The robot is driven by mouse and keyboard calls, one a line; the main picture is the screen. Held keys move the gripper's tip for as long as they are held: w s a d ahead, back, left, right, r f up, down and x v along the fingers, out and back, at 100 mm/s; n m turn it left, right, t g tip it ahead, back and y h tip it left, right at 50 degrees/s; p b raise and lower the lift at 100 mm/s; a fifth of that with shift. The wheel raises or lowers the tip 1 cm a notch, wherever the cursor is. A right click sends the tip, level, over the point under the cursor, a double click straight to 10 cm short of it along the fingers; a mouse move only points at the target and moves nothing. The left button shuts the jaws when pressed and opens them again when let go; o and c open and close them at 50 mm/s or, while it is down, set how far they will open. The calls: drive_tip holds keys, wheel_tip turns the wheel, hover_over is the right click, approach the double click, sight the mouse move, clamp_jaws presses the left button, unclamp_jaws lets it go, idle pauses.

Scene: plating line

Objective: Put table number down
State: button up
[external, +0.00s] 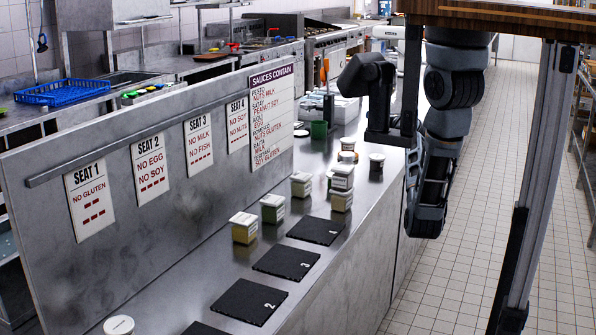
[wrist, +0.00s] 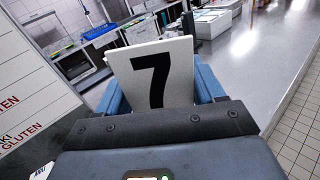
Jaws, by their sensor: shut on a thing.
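The table number, a white card with a black 7, stands upright between the blue fingers of my gripper (wrist: 160,95) in the wrist view, with its face toward the camera. The card (wrist: 153,62) is gripped at its lower part, and its bottom edge is hidden behind the gripper body. In the external view my dark wrist and hand are above the far part of the steel counter (external: 345,225); the card and the fingertips cannot be made out there.
Numbered black mats (external: 286,262) lie along the counter's front. Small labelled tubs (external: 244,228) stand behind them, with more near my arm. An upright panel with seat signs and a sauces list (external: 271,115) borders the counter. In the wrist view, bare counter (wrist: 250,65) shows right of the card.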

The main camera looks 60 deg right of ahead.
drive_tip(key=w+a+r+n+t+y, duration=0.1)
drive_tip(key=w+a+r+n+y, duration=0.25)
drive_tip(key=w+a, duration=0.5)
drive_tip(key=w+a+r+n+t+y, duration=0.25)
drive_tip(key=w+a+y, duration=0.2)
drive_tip(key=a, duration=0.65)
drive_tip(key=w+a+r+n+y, duration=0.2)
drive_tip(key=w+a+r+y, duration=0.1)
drive_tip(key=w+a, duration=0.6)
drive_tip(key=s+a+r+n+g+y, duration=0.25)
drive_tip(key=a+n+y, duration=0.2)
drive_tip(key=a, duration=0.95)
drive_tip(key=s+a+r+n+g+y+b, duration=0.1)
drive_tip(key=a+r+n+g+y, duration=0.25)
drive_tip(key=a, duration=0.95)
drive_tip(key=s+a+r+n+g+y, duration=0.1)
drive_tip(key=a+r+n+y, duration=0.35)
drive_tip(key=a, duration=0.95)
drive_tip(key=shift+w+a+f+n+g+y+b, duration=0.3)
drive_tip(key=shift+w+a+f+g+y+b, duration=0.25)
drive_tip(key=shift+a+f, duration=4.9)
drive_tip(key=shift+w+a+f+n+g+y+b, duration=0.45)
drive_tip(key=shift+a+f+g+y, duration=0.3)
drive_tip(key=shift+a+f, duration=4.7)
drive_tip(key=shift+w+a+f+n+g+y+b, duration=0.2)
drive_tip(key=shift+w+a+f+g+y+b, duration=0.3)
drive_tip(key=shift+a+f, duration=4.95)
